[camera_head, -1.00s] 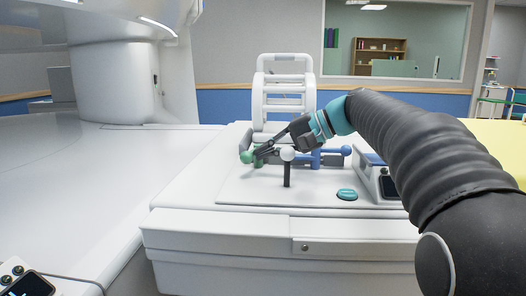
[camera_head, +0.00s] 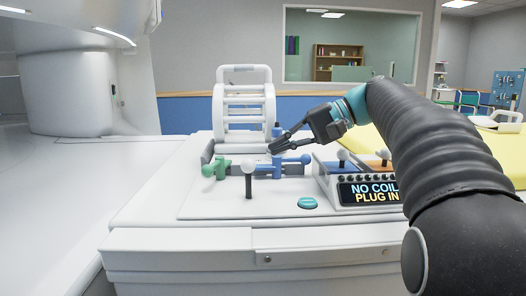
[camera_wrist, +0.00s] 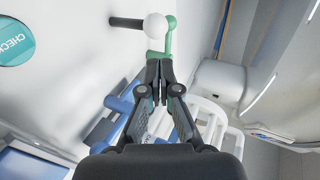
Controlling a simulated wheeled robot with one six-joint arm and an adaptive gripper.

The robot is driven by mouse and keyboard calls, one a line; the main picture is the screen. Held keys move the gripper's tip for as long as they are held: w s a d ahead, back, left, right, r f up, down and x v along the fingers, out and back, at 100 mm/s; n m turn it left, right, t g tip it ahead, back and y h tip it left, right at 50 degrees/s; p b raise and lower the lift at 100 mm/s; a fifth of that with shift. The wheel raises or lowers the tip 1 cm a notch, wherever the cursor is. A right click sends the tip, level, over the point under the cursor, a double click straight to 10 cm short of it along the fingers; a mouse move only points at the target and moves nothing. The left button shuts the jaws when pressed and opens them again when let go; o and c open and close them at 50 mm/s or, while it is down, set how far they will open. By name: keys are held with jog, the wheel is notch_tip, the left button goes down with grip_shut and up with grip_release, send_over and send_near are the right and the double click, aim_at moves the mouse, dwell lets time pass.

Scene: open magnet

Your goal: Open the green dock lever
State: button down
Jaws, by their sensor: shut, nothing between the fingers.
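The green dock lever (camera_head: 217,168) sits at the left of the white dock panel (camera_head: 200,205), and its green end also shows in the wrist view (camera_wrist: 170,36). My gripper (camera_head: 272,148) is shut and empty, above the panel and to the right of the green lever, near the blue lever (camera_head: 290,164). In the wrist view the closed fingertips (camera_wrist: 159,68) point toward the green part, which shows just beyond them. I cannot tell whether they touch anything.
A black post with a white ball (camera_head: 248,170) stands in front of the levers. A white coil frame (camera_head: 244,110) rises behind. A console reading "NO COIL PLUG IN" (camera_head: 370,192) is at right, and a teal button (camera_head: 307,203) lies at the front.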

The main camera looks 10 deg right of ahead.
jog(key=shift+s+d+r, duration=0.15)
jog(key=shift+d, duration=0.2)
jog(key=shift+a, duration=0.1)
jog(key=a+n, duration=0.2)
jog(key=a+r+n+h, duration=0.1)
jog(key=a+n, duration=0.1)
jog(key=n, duration=0.1)
jog(key=a+r+n, duration=0.1)
jog(key=a+n, duration=0.1)
jog(key=shift+s+a+n+g+h+p, duration=0.1)
jog(key=shift+n+g+h+p, duration=0.2)
jog(key=shift+p, duration=0.1)
jog(key=shift+n+h, duration=0.3)
jog(key=shift+n, duration=0.4)
jog(key=n, duration=0.2)
jog(key=w+n, duration=0.1)
jog(key=n, duration=0.2)
jog(key=d+n+t+h, duration=0.1)
jog(key=n, duration=0.1)
jog(key=shift+w+d+f, duration=0.1)
jog(key=shift+w, duration=0.1)
jog(key=shift+n, duration=0.3)
